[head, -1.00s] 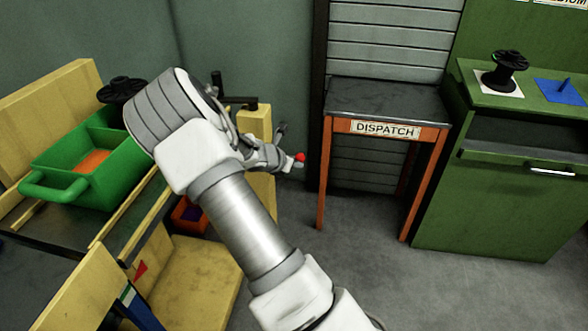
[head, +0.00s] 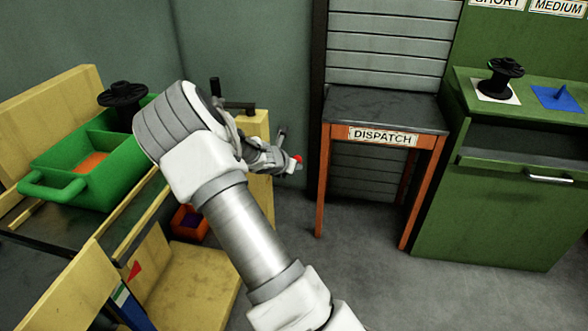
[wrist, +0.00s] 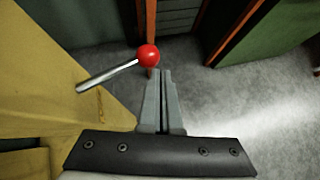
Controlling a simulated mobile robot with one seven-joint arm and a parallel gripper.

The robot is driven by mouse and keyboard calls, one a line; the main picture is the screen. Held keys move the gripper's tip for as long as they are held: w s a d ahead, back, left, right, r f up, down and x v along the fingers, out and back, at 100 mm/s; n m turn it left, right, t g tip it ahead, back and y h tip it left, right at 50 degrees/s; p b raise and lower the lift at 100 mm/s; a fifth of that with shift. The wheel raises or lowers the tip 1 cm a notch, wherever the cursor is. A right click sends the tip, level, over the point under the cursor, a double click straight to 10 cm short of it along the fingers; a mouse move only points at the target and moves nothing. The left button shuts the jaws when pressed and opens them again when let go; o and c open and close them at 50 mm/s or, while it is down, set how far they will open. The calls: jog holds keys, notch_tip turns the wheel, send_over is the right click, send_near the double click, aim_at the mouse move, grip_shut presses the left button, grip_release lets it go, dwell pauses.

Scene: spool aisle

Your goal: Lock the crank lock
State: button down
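A metal lever (wrist: 108,75) with a red ball knob (wrist: 148,55) sticks out from the side of a yellow post (wrist: 60,85) in the wrist view. The knob also shows in the head view (head: 297,162), just beyond my gripper. My gripper (wrist: 160,72) has its two grey fingers together with only a thin line between them, and nothing is held. Its tips are right beside the knob, at its lower right in the wrist view; I cannot tell whether they touch. A black crank handle (head: 235,104) sits on top of the yellow post in the head view.
A green divided bin (head: 60,188) and a black spool (head: 122,96) are at the left. A dark DISPATCH table (head: 385,108) with orange legs stands right of the post. A green cabinet (head: 490,215) is at the far right. Grey floor between is clear.

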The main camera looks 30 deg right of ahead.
jog(key=shift+w+d+p, duration=0.7)
jog(key=shift+w+d, duration=0.15)
jog(key=shift+d, duration=0.1)
jog(key=shift+w, duration=0.15)
jog(key=shift+a+f, duration=0.1)
dwell(0.3)
